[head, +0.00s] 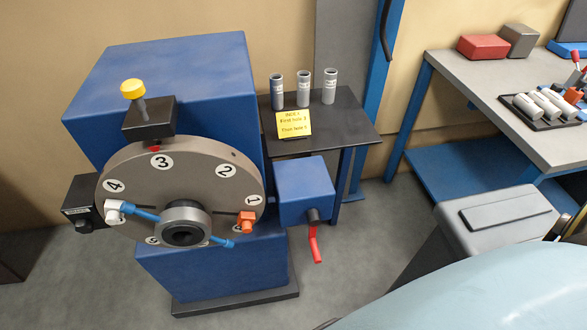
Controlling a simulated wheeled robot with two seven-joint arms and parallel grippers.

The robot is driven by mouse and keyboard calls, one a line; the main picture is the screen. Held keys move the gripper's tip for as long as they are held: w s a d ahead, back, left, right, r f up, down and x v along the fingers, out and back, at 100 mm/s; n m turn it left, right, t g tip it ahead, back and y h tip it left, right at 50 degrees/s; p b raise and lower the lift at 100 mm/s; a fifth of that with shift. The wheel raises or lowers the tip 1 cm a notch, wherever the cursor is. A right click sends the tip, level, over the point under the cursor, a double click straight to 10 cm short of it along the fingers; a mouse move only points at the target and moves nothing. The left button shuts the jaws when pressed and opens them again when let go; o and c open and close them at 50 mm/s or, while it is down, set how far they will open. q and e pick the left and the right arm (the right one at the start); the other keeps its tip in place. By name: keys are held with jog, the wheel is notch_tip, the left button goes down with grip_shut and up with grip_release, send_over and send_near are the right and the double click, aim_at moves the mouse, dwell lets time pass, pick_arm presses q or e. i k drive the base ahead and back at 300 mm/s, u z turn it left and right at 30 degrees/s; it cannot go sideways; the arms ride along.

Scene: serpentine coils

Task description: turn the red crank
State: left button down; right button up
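The red crank (315,247) hangs down from a dark shaft on the front of a small blue box (305,192). That box is on the right side of the large blue machine (180,90). The machine carries a round grey-brown disc (200,181) with numbered white labels and a grey hub (183,228). A red mark (155,149) is at the disc's top edge by the number 3. Neither of my grippers shows in the head view.
A dark side table (350,125) holds three grey cylinders (303,88) and a yellow note (294,124). A workbench (480,80) with a tray of parts stands at the right. Open grey floor (360,240) lies right of the crank.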

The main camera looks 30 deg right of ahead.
aim_at(313, 218)
jog(key=z, duration=0.65)
